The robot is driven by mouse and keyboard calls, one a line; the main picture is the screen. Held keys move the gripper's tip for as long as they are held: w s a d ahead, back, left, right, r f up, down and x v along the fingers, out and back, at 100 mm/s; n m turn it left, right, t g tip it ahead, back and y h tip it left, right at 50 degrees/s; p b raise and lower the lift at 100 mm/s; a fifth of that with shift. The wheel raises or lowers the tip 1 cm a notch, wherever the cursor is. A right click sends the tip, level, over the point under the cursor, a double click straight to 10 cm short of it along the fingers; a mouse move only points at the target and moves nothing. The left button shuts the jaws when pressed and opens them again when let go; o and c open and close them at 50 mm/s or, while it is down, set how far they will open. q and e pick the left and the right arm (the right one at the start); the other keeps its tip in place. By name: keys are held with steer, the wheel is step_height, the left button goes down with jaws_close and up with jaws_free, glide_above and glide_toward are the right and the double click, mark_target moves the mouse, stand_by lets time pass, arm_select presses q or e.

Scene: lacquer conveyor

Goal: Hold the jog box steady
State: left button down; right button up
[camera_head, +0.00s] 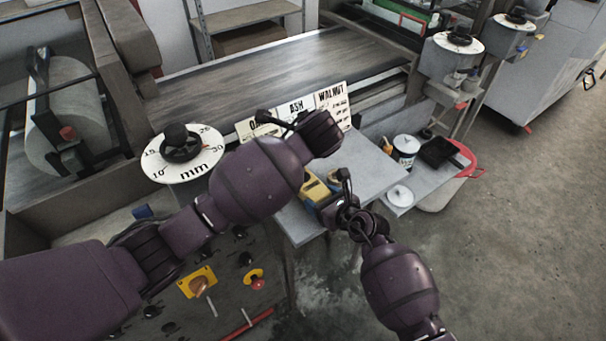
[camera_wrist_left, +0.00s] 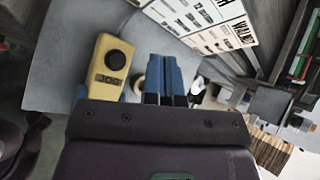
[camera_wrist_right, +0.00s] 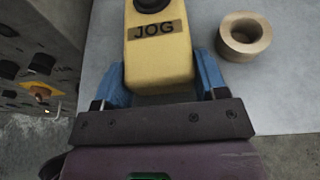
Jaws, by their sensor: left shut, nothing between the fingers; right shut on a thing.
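The yellow jog box (camera_head: 312,188) lies on the grey side table, partly covered by my arms in the head view. In the right wrist view the jog box (camera_wrist_right: 158,55) shows its JOG label and part of a black button. My right gripper (camera_wrist_right: 160,75) has one blue finger on each side of it and is shut on its near end. In the left wrist view the whole button shows on the jog box (camera_wrist_left: 108,66). My left gripper (camera_wrist_left: 165,75) is shut and empty, beside the box and apart from it in that picture. Its fingertips are hidden in the head view.
A tan tape roll (camera_wrist_right: 245,37) lies on the grey table (camera_head: 372,170) right of the box. A thickness card (camera_head: 325,105) marked ASH and WALNUT stands behind my left wrist. A mm dial (camera_head: 182,153) and control panel with a red button (camera_head: 257,283) are at left.

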arm_select(q)
steer(key=shift+f, duration=4.4)
steer(key=shift+f, duration=0.1)
steer(key=shift+f, duration=0.3)
steer(key=shift+f, duration=0.4)
steer(key=shift+r, duration=0.8)
steer(key=shift+r, duration=2.55)
